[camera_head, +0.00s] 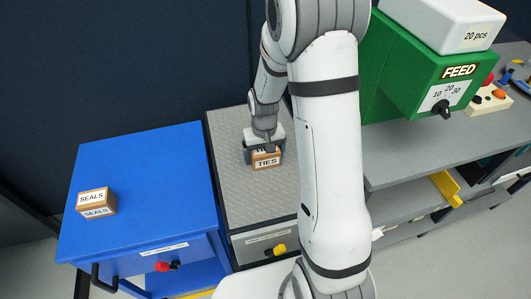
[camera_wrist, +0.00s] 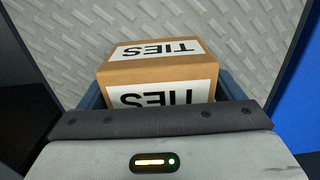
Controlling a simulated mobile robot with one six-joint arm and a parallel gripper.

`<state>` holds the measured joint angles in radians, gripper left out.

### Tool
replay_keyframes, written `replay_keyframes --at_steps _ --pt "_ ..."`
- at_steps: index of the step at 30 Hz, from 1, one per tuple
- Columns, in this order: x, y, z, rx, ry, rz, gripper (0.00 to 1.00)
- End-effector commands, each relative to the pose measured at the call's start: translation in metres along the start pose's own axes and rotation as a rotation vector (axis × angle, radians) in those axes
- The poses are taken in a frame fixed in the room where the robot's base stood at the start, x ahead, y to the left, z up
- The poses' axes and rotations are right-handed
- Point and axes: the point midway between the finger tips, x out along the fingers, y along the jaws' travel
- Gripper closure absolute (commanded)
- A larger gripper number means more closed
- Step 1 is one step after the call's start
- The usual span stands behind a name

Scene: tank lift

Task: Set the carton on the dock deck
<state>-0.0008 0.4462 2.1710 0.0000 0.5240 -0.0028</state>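The brown carton with white TIES labels (camera_head: 266,162) is over the grey treadplate deck (camera_head: 235,205), towards its far half. My gripper (camera_head: 264,153) reaches down to it from above. In the wrist view the TIES carton (camera_wrist: 158,72) sits between two blue fingers, one close against each side, and the gripper looks shut on it. The carton is level. Whether its underside touches the deck or hangs slightly above is hidden. A second brown carton, labelled SEALS (camera_head: 96,202), stands on the blue cabinet top at the left.
The blue cabinet (camera_head: 150,175) stands left of the deck, with red and black knobs on its front. A green FEED machine (camera_head: 425,80) stands on a grey bench (camera_head: 430,150) at the right. A dark wall is behind. Bare deck lies in front of the TIES carton.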

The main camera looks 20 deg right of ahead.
Motion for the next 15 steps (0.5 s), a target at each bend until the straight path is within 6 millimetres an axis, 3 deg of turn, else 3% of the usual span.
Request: replay_keyframes --at_steps 4,15 --pt "0.000 0.000 0.000 0.001 0.000 0.000 0.01" --pt "-0.011 0.001 -0.001 0.001 0.003 0.000 0.01"
